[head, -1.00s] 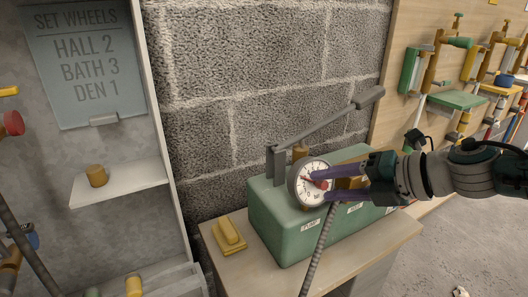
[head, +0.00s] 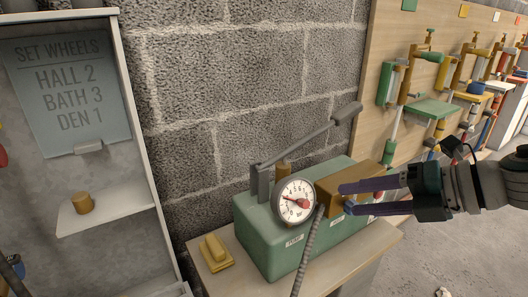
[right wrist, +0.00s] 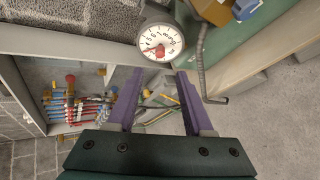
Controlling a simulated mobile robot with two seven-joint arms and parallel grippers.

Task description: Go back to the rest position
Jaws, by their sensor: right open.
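My right gripper (head: 345,198) is open and empty in the head view. Its purple fingers point left, in front of the brass block (head: 330,185) on the green pump (head: 262,232). The fingertips are to the right of the round white gauge (head: 296,202), which has a red part on its face. In the right wrist view the gauge (right wrist: 160,42) is just past the open fingers (right wrist: 160,74), with nothing between them. Whether a finger touches the block cannot be told. My left gripper is not in view.
A grey lever (head: 305,140) rises over the pump, and a ribbed hose (head: 308,252) hangs in front. A yellow block (head: 215,252) lies on the bench (head: 345,263). A shelf (head: 112,208) holds a brass cylinder (head: 83,203). Clamps hang on the wooden panel (head: 390,30).

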